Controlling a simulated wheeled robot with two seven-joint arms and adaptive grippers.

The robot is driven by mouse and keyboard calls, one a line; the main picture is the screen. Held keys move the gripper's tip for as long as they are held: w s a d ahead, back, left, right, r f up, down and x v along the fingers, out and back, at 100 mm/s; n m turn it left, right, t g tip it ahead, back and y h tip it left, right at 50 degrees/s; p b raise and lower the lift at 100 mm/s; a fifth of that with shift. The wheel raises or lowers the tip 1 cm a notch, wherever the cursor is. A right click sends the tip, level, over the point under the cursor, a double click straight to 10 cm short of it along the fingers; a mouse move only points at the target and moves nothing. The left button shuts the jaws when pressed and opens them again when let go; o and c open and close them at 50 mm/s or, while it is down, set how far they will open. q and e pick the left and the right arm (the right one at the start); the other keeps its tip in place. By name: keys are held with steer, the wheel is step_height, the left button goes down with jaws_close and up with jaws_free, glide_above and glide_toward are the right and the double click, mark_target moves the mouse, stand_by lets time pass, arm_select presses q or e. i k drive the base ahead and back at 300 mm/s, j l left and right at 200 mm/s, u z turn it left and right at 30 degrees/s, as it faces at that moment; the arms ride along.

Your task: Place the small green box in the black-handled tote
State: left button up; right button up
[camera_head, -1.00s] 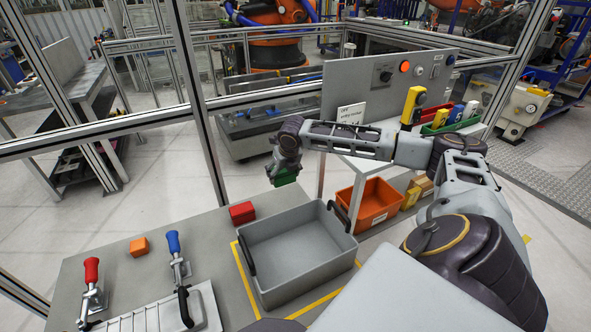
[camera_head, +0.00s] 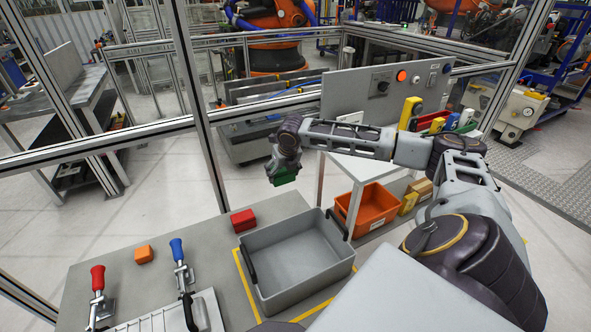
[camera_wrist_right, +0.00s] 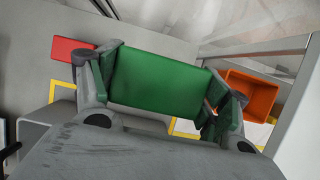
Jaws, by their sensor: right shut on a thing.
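The small green box (camera_head: 284,176) is held in my right gripper (camera_head: 279,168), above and behind the tote in the head view. In the right wrist view the green box (camera_wrist_right: 158,82) spans between both fingers of the right gripper (camera_wrist_right: 165,88), which is shut on it. The grey tote (camera_head: 296,262) with black handles stands on the table inside a yellow outline. Its visible inside is empty. My left gripper is not in view.
A red box (camera_head: 243,220) sits at the tote's back left corner. An orange block (camera_head: 144,254) and clamps with a red handle (camera_head: 97,277) and a blue handle (camera_head: 177,250) are at left. An orange bin (camera_head: 367,208) stands right of the tote. A metal frame post (camera_head: 199,110) rises behind.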

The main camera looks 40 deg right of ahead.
mark_target(292, 259)
steer(key=k+j, duration=0.55)
steer(key=j, duration=0.15)
steer(key=k+j, duration=0.6)
steer(key=j, duration=0.1)
